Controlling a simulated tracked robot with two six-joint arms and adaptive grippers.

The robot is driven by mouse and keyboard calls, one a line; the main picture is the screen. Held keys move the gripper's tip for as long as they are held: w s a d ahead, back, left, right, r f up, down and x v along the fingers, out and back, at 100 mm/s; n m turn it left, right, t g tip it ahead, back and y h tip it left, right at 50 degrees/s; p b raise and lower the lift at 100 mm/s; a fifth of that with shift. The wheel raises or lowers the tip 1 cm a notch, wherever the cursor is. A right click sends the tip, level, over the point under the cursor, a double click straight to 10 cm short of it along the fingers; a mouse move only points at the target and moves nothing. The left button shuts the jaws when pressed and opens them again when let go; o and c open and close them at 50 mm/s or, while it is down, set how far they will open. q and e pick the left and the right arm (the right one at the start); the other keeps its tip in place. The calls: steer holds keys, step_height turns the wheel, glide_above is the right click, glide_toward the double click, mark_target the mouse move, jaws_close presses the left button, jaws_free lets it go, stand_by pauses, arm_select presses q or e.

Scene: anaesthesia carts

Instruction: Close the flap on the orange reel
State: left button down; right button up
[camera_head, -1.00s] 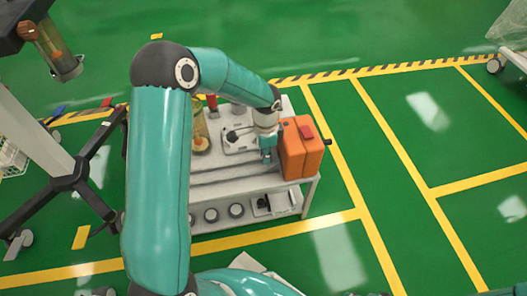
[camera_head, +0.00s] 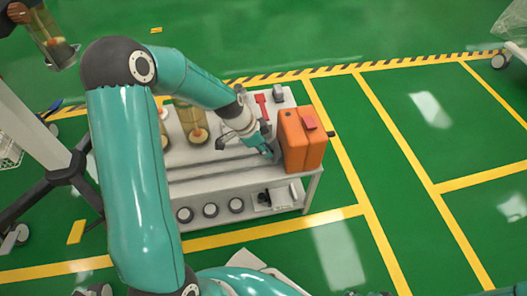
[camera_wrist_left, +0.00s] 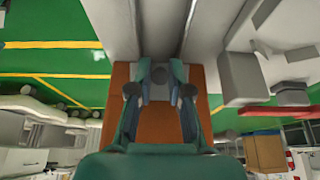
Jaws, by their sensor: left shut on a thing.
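The orange reel (camera_head: 301,145) is a boxy orange case standing upright at the right end of the cart top. A small red piece (camera_head: 309,122) sits on its upper face; I cannot tell whether this is the flap. My left gripper (camera_head: 270,151) reaches the reel's left side, tilted down to the right. In the left wrist view its teal fingers (camera_wrist_left: 160,80) are in front of the orange reel (camera_wrist_left: 157,124). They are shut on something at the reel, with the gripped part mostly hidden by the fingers. My right gripper is not in view.
The grey cart (camera_head: 222,178) carries amber glass cylinders (camera_head: 192,121) at left and a red item (camera_head: 262,106) near its back edge. A dark stand (camera_head: 78,177) is left of the cart. The green floor right of the cart is clear.

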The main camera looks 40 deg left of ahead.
arm_select(q)
steer(key=b, duration=0.2)
steer(key=f+t+b, duration=0.1)
steer(key=shift+w+a+h+b, duration=0.15)
steer(key=shift+h+b, duration=0.2)
steer(key=shift+h, duration=0.05)
steer(key=shift+r+t+h+b, duration=0.15)
steer(key=shift+t+h+b, duration=0.15)
steer(key=shift+t+b, duration=0.3)
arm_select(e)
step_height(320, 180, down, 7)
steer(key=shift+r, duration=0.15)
arm_select(q)
steer(key=c, duration=1.1)
jaws_free()
steer(key=shift+d, duration=0.2)
steer(key=shift+s+a+r, duration=0.25)
steer(key=shift+r, duration=0.2)
steer(key=v, duration=1.1)
steer(key=shift+w, duration=0.15)
